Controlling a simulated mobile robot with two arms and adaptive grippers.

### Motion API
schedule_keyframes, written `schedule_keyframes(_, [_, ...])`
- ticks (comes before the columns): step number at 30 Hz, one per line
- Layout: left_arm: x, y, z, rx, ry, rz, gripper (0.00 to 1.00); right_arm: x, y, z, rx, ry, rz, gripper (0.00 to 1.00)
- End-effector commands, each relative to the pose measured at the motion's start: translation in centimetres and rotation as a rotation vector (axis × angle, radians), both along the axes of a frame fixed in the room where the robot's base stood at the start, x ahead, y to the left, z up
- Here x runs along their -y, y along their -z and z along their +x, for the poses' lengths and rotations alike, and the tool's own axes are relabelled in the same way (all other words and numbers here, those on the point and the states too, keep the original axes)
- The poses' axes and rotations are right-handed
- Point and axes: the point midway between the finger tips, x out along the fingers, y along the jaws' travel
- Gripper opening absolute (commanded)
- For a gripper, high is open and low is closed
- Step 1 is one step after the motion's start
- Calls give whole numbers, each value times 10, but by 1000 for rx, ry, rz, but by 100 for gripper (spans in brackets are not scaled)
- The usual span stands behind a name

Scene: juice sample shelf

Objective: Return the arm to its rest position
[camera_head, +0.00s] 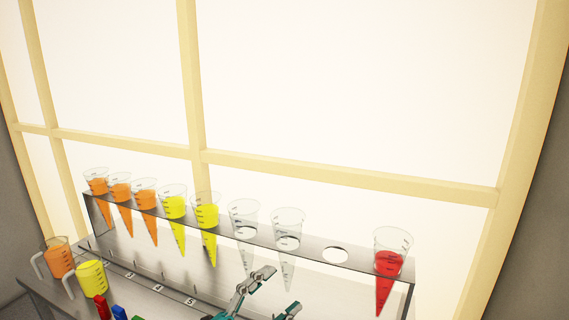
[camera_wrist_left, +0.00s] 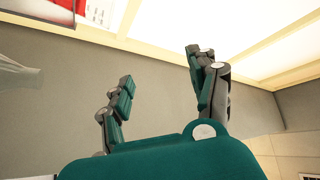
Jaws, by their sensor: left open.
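My left gripper (camera_head: 268,295) shows at the bottom centre of the head view, in front of and below the shelf. Its fingers are spread, with nothing between them. In the left wrist view the two teal fingers (camera_wrist_left: 163,90) stand apart and empty, against a plain wall. The metal rack shelf (camera_head: 312,252) holds a row of cone cups: orange cups (camera_head: 146,195), yellow cups (camera_head: 174,207), clear cups (camera_head: 288,230) and a red cup (camera_head: 389,264) at the right end. One hole (camera_head: 335,254) beside the red cup is empty. My right gripper is not in view.
An orange jug (camera_head: 60,258) and a yellow jug (camera_head: 93,277) stand at the lower left. Small red (camera_head: 102,306), blue (camera_head: 119,313) and green blocks are by the bottom edge. A bright window (camera_head: 350,80) lies behind the shelf.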

Motion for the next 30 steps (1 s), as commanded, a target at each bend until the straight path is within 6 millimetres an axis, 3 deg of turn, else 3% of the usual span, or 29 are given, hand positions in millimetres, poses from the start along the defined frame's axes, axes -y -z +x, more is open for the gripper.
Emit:
schedule_keyframes(3, [-64,17,23,-222,-329,-218,60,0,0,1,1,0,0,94])
schedule_keyframes(5, [-98,44,28,-368,-491,-280,60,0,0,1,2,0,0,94])
schedule_keyframes(6, [-119,67,26,-475,-591,-302,60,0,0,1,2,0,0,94])
schedule_keyframes(8, [-146,103,16,-635,-719,-313,60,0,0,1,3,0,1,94])
schedule_keyframes(12, [-183,185,-33,-1003,-923,-265,60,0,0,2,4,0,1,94])
schedule_keyframes(15, [-193,226,-73,-1211,-992,-203,60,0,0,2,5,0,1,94])
schedule_keyframes(18, [-196,252,-109,-1374,-1022,-145,60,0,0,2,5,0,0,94])
schedule_keyframes(27, [-192,293,-203,-1737,-1016,18,60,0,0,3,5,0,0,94])
schedule_keyframes(30, [-190,303,-225,-1824,-999,66,60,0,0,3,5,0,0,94])
